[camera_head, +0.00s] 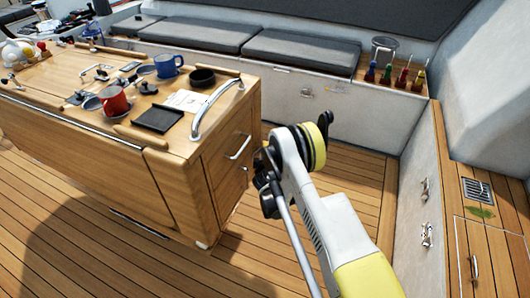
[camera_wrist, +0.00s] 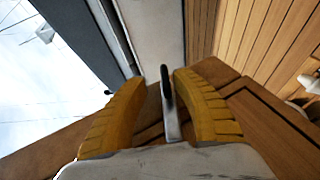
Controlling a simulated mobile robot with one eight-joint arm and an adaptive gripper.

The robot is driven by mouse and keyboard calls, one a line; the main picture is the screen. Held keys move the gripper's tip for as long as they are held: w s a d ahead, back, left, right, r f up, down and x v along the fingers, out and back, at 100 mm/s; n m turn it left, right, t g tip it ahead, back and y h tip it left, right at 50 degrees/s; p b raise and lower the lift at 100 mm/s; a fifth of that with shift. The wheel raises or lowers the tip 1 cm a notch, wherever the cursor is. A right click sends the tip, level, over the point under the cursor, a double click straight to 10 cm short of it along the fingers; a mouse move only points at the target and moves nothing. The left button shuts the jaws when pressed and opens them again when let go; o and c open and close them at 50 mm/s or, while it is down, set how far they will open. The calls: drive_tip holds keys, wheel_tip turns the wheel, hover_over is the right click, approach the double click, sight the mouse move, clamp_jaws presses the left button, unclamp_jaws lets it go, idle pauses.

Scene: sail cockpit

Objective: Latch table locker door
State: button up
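The wooden cockpit table (camera_head: 180,180) stands left of centre in the head view. The locker door (camera_head: 222,170) is on its end face, with a curved metal handle (camera_head: 238,148) and a small dark fitting (camera_head: 245,167) near its right edge. The door looks about flush; whether it is latched cannot be told. My gripper (camera_wrist: 160,76) shows two yellow fingers, apart, in the wrist view. A thin grey upright piece with a dark top (camera_wrist: 168,100) stands between them; I cannot tell whether they touch it. In the head view my arm is just right of the door and hides my fingertips.
A red mug (camera_head: 114,101), a blue mug (camera_head: 167,66) and a black tray (camera_head: 158,118) sit on the tabletop. A metal grab rail (camera_head: 215,108) curves over its end. Cushioned benches (camera_head: 300,50) line the back; a white locker wall (camera_head: 420,200) stands right. Deck lies open between.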

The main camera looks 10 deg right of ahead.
wheel_tip(320, 180, up, 9)
drive_tip(key=shift+r, duration=0.2)
drive_tip(key=shift+d, duration=0.1)
